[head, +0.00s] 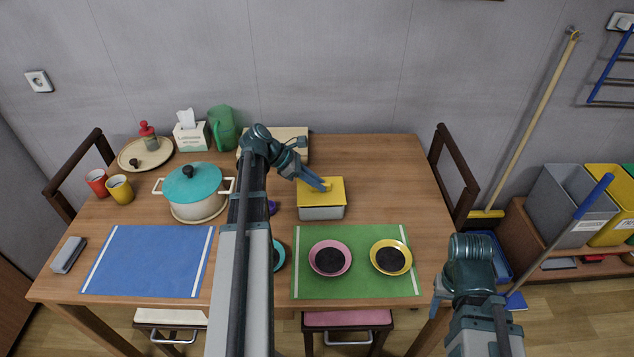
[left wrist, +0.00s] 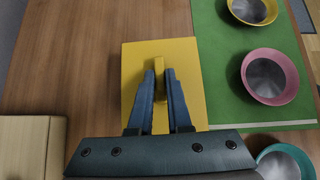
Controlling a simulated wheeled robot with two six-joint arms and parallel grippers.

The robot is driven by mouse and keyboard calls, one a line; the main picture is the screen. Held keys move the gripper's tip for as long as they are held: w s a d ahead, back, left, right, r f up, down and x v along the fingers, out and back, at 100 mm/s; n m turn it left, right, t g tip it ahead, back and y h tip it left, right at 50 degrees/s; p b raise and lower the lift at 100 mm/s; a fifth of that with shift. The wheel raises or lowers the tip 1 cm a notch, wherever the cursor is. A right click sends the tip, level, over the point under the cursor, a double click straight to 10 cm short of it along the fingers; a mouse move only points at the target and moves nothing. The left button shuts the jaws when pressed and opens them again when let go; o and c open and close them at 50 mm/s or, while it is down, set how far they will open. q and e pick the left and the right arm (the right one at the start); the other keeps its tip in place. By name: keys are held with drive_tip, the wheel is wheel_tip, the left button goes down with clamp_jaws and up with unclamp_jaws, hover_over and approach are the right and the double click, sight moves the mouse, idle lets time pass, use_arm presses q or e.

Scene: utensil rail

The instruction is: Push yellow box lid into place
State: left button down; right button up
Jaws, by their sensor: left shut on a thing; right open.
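The yellow lid (head: 335,185) lies on top of a light grey box (head: 322,212) right of the table's middle. From above it looks roughly lined up with the box; I cannot tell whether it is fully seated. In the left wrist view the lid (left wrist: 188,55) fills the middle and hides the box body. My left gripper (head: 327,186) is shut on the lid's raised yellow handle (left wrist: 160,70). My right gripper (head: 438,302) hangs open at the table's front right, partly hidden by its own arm, away from the box.
A green mat (head: 350,285) with a pink bowl (head: 330,258) and a yellow bowl (head: 391,257) lies in front of the box. A teal-lidded pot (head: 191,187) stands left. Table right of the box is clear.

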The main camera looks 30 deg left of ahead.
use_arm(q)
drive_tip(key=shift+f+b, duration=0.4)
drive_tip(key=shift+f, duration=0.05)
drive_tip(key=c, duration=0.8)
unclamp_jaws()
drive_tip(key=shift+r, duration=0.1)
drive_tip(key=shift+s+a+r+p, duration=0.15)
drive_tip(key=shift+a+r+p, duration=0.15)
drive_tip(key=shift+p, duration=0.1)
drive_tip(key=p+v, duration=0.9)
drive_tip(key=v, duration=0.3)
drive_tip(key=shift+s+a+r, duration=0.2)
drive_tip(key=shift+a+r, duration=0.05)
